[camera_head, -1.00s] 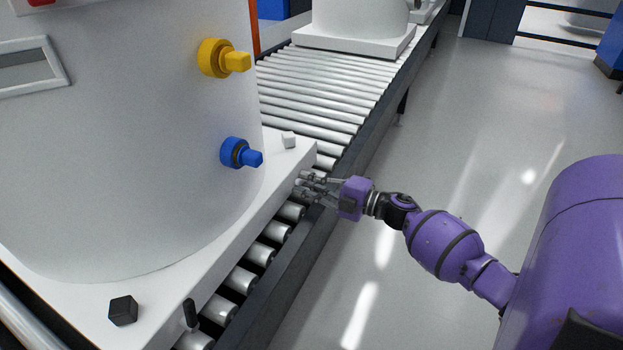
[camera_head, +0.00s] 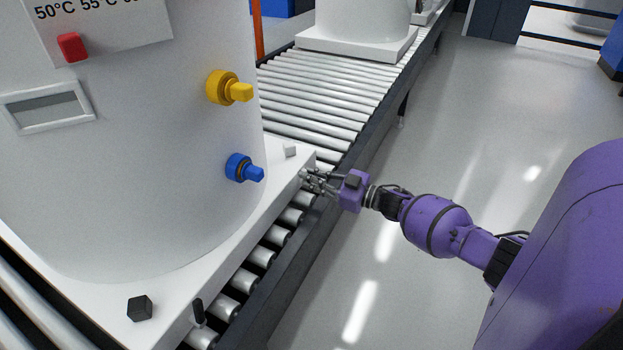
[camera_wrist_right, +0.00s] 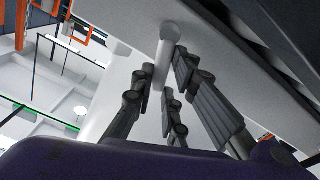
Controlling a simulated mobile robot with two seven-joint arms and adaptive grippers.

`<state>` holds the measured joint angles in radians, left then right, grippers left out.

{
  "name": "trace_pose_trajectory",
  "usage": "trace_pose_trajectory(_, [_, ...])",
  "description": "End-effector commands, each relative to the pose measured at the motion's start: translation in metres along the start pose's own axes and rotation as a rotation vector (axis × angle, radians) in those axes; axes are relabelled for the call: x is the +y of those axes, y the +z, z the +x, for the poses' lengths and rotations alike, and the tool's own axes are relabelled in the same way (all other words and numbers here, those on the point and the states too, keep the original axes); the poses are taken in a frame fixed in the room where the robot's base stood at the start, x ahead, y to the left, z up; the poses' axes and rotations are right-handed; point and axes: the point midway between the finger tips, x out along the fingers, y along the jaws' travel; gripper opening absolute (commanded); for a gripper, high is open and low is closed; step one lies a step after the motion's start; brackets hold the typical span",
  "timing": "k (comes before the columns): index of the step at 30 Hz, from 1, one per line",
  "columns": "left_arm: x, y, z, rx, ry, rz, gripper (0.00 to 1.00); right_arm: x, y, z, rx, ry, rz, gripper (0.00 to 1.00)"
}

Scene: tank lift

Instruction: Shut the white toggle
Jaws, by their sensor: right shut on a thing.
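The white toggle (camera_wrist_right: 163,62) shows in the right wrist view as a pale lever below a round white pivot on the side of the tank's white base (camera_head: 235,230). My right gripper (camera_wrist_right: 160,88) has its dark fingers around the lever and is shut on it. In the head view, the right gripper (camera_head: 308,180) is at the base's side near its far right corner, below a small white cube (camera_head: 290,150). The fingers mostly hide the toggle there. My left gripper is not in view.
A black toggle (camera_head: 198,312) and a black cube (camera_head: 139,308) are at the base's near corner. The tank (camera_head: 150,180) carries a yellow valve (camera_head: 228,88) and a blue valve (camera_head: 243,168). The roller conveyor (camera_head: 325,100) runs beneath. The floor at right is clear.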

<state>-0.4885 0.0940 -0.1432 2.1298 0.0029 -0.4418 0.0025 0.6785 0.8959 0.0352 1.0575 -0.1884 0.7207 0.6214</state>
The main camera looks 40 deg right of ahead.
Motion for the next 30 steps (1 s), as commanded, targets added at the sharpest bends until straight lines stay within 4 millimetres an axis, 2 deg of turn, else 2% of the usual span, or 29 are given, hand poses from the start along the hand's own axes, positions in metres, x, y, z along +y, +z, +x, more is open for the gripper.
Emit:
trace_pose_trajectory(9, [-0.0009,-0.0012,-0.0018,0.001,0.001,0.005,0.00,0.0060,-0.0003,-0.0001,0.001,0.001,0.106,0.00])
trace_pose_trajectory(24, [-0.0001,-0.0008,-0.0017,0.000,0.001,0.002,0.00,0.0066,0.0001,-0.0001,0.001,0.001,0.122,0.00])
trace_pose_trajectory(25, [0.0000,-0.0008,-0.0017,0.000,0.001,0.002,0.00,0.0066,0.0001,-0.0001,0.001,0.001,0.122,0.16])
trace_pose_trajectory(26, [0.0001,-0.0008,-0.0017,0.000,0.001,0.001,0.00,0.0066,0.0001,-0.0001,0.001,0.001,0.122,0.20])
trace_pose_trajectory(30, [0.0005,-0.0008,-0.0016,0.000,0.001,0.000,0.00,0.0063,0.0002,-0.0001,0.000,0.000,0.122,0.22])
